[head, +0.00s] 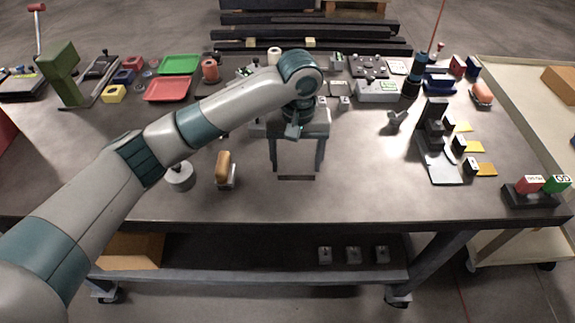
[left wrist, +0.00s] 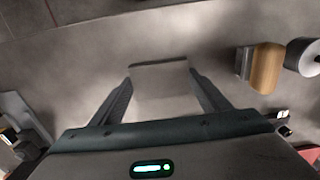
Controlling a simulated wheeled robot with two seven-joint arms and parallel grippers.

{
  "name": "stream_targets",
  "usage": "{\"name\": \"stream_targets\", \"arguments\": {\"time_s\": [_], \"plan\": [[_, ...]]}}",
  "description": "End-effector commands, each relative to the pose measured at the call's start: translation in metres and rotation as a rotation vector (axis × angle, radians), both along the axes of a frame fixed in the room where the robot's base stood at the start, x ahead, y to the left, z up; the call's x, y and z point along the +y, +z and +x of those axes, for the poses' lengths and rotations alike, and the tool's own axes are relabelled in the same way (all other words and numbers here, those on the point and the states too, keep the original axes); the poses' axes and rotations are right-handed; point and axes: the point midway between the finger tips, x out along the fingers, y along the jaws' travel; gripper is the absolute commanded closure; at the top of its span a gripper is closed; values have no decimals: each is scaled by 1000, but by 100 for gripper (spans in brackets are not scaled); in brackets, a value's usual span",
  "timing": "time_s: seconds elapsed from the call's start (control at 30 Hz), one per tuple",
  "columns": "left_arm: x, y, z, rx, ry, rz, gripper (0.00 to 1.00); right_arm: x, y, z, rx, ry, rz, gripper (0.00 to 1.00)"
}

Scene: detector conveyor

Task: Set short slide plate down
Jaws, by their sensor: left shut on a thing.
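My left gripper (head: 297,168) is over the middle of the table (head: 360,190), fingers pointing down near the front half. In the left wrist view its two fingers (left wrist: 161,82) are shut on a flat grey plate (left wrist: 160,78), the short slide plate, one finger at each side edge. In the head view the plate blends with the grey table, with a thin dark strip under the fingertips. I cannot tell whether the plate touches the tabletop. My right gripper is not in view.
A tan-handled block (head: 223,168) and a grey round weight (head: 179,177) stand left of the gripper. Slide pieces with yellow tabs (head: 470,145) lie to the right. Green and red trays (head: 168,90) and several parts line the back. The table front around the gripper is clear.

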Motion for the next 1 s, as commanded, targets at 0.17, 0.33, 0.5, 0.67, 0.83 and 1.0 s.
{"name": "stream_targets", "arguments": {"time_s": [0.17, 0.33, 0.5, 0.67, 0.83, 1.0], "plan": [[16, -10, 16, -2, 2, 0, 82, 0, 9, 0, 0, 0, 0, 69], [20, -16, 21, -3, 0, -2, 82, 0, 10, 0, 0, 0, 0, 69], [20, -16, 21, -3, -1, -2, 82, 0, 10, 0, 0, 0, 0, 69], [20, -17, 21, -2, 0, -2, 82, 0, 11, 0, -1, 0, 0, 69], [21, -28, 20, 0, -1, 0, 82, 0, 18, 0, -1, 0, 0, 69], [21, -46, 20, -1, 0, 0, 82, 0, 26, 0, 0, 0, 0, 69]]}}
